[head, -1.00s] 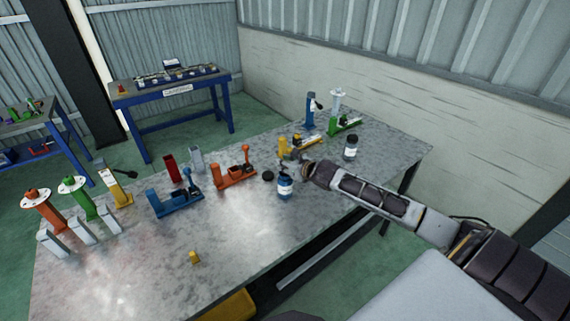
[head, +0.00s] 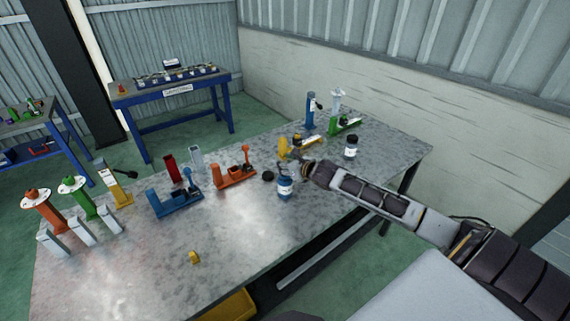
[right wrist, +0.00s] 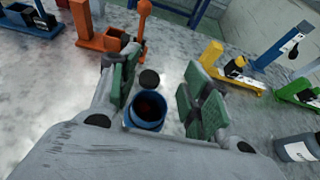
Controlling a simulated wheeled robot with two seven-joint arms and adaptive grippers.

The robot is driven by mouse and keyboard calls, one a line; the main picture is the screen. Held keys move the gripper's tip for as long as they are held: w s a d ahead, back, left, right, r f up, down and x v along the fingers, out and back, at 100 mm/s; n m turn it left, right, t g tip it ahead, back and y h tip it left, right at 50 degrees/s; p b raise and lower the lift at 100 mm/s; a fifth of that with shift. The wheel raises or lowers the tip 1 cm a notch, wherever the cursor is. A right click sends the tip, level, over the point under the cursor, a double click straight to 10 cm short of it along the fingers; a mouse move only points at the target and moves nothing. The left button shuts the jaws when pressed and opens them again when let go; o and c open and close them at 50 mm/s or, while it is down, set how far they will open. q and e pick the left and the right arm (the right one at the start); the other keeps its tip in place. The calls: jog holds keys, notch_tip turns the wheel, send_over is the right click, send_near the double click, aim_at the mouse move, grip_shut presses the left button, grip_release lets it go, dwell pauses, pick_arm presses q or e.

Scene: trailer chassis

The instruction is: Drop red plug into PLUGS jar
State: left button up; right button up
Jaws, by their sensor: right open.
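The open jar (head: 285,190), blue with a white label, stands upright near the table's front edge. In the right wrist view the open jar (right wrist: 146,116) shows its round mouth, with something dark red (right wrist: 149,106) inside that looks like the red plug. My right gripper (head: 286,166) is just above the jar. In the right wrist view my right gripper (right wrist: 160,92) has its green-padded fingers wide apart, with nothing held between them. The jar's label is too small to read. My left gripper is out of view.
A black lid (head: 268,176) lies beside the jar. A black-capped jar (head: 351,148) stands to the right. Orange (head: 234,176), blue (head: 174,202) and yellow (head: 300,146) jack parts stand around. A small yellow piece (head: 194,257) lies on clear tabletop (head: 140,265).

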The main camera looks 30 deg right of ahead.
notch_tip(320, 180, up, 7)
jog(key=p, duration=0.4)
jog(key=shift+p, duration=0.35)
dwell(0.4)
dwell(0.6)
